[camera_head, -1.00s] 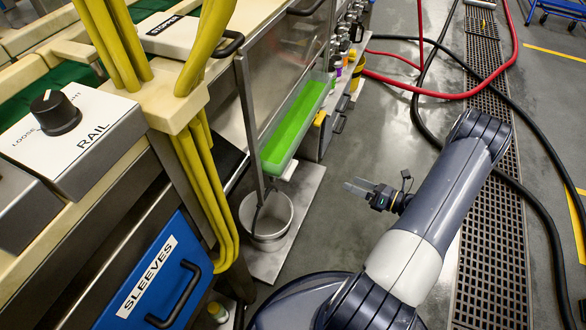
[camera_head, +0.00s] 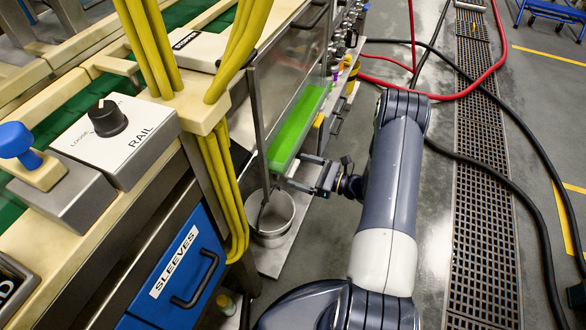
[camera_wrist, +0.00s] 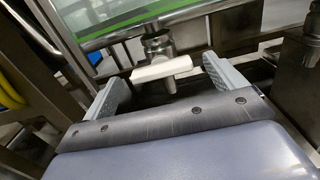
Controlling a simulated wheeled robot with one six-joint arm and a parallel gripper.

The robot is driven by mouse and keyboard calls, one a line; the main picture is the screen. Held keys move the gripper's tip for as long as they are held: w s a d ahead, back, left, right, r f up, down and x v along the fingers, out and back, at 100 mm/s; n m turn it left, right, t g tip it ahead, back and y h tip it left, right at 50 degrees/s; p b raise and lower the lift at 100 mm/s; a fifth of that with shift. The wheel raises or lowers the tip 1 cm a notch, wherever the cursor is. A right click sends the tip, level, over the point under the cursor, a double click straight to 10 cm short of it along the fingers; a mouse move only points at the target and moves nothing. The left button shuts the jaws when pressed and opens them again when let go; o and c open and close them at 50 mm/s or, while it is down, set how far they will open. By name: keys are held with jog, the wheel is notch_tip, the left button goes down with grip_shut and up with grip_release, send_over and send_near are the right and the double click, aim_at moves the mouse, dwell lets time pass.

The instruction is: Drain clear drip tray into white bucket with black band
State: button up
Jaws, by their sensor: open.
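The clear drip tray (camera_head: 312,100) holds bright green liquid and is mounted along the machine's side. In the wrist view its lower edge (camera_wrist: 125,25) crosses the top. A metal drain valve with a white bar handle (camera_wrist: 162,68) hangs under the tray. My gripper (camera_head: 302,172) is open beside the tray's near end. In the wrist view my gripper (camera_wrist: 161,72) has one grey finger on each side of the white handle, apart from it. A pale bucket (camera_head: 272,218) stands below the tray's near end; its band is not clear.
The bucket stands on a pale plate (camera_head: 285,243) on the floor. A metal post (camera_head: 260,130) rises close to the left of the tray. Yellow hoses (camera_head: 228,190) and the blue SLEEVES drawer (camera_head: 185,265) are further left.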

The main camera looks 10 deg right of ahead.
aim_at(296, 169)
jog(key=shift+x, duration=1.65)
jog(key=c, duration=1)
